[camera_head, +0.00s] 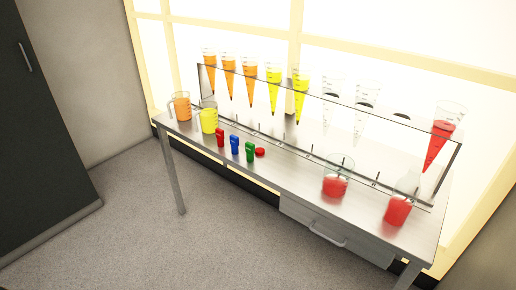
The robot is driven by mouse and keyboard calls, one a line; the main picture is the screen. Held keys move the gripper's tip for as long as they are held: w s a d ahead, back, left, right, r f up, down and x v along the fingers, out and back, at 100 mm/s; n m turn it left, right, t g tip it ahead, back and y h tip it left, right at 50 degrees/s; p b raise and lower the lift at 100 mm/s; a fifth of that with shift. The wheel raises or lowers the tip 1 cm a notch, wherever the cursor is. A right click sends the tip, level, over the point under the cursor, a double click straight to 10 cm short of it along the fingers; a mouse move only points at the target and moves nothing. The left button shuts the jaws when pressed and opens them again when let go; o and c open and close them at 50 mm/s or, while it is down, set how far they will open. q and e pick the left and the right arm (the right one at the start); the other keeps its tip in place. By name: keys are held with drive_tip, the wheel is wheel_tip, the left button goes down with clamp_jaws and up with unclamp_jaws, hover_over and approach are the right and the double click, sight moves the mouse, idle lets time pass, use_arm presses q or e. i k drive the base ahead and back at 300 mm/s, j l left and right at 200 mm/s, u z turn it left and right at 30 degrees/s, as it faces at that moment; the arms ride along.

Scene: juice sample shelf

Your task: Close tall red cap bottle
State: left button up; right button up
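A clear tall bottle (399,209) with red liquid in its lower part stands upright near the right end of the steel table. Its clear neck reaches up in front of the shelf rail, and its top looks uncovered. A small round red cap (260,152) lies on the table left of the middle, just right of a small green piece (250,151). Whether the cap fits the bottle cannot be told. Neither of my grippers shows in the head view.
A clear beaker (336,184) with red liquid stands left of the bottle. A rack (296,135) along the back holds several cones of orange, yellow and red liquid. Orange (181,108) and yellow (209,121) jugs and red (220,138) and blue (234,144) pieces stand at left.

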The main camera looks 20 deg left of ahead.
sight(406, 191)
drive_tip(key=i+j, duration=0.4)
drive_tip(key=i+j+u, duration=0.1)
drive_tip(key=i+j, duration=0.25)
drive_tip(key=i, duration=0.2)
